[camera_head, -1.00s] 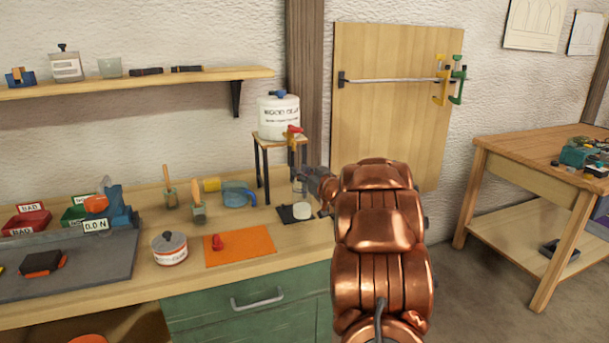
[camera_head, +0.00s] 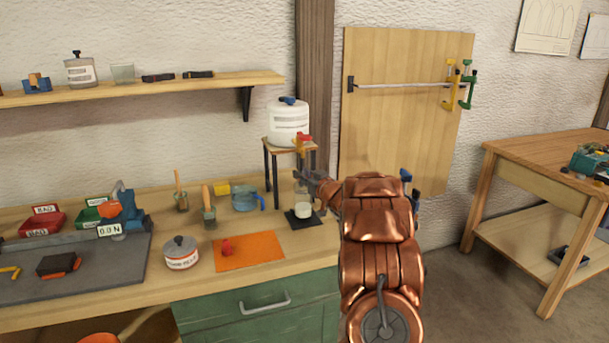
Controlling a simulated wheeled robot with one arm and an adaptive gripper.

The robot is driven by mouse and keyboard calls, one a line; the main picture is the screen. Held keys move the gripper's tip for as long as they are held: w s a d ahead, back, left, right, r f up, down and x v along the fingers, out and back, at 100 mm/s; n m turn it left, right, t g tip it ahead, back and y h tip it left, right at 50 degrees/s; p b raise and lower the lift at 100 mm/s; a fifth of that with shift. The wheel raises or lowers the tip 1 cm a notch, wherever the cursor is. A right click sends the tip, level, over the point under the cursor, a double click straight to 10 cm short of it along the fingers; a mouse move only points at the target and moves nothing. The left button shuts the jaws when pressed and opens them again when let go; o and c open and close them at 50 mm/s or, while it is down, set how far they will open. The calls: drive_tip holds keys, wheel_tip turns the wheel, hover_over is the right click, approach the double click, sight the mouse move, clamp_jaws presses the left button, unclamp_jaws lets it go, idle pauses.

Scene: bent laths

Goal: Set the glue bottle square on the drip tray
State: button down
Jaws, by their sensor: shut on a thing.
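The glue bottle (camera_head: 303,204) is a small clear bottle with white glue in its lower part. It appears upright over the dark square drip tray (camera_head: 304,224), beneath the tap of the big glue container. I cannot tell whether its base touches the tray or is just above it. My gripper (camera_head: 304,183) comes in from the right and is shut on the bottle's upper part. The fingertips are small and partly hidden by my wrist and arm.
The white glue container (camera_head: 288,124) with a red-handled tap (camera_head: 302,143) stands on a small wooden stand (camera_head: 273,160) close above. A blue jug (camera_head: 244,200), brush pots, an orange mat (camera_head: 247,251) and a lidded tin (camera_head: 181,254) are to the left.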

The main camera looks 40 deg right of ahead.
drive_tip(key=shift+f, duration=0.6)
idle(0.6)
drive_tip(key=c, duration=0.8)
unclamp_jaws()
drive_tip(key=shift+c, duration=0.2)
drive_tip(key=shift+s, duration=0.1)
drive_tip(key=s+a, duration=0.1)
drive_tip(key=s, duration=1)
drive_tip(key=shift+s+a, duration=0.3)
drive_tip(key=shift+s, duration=0.05)
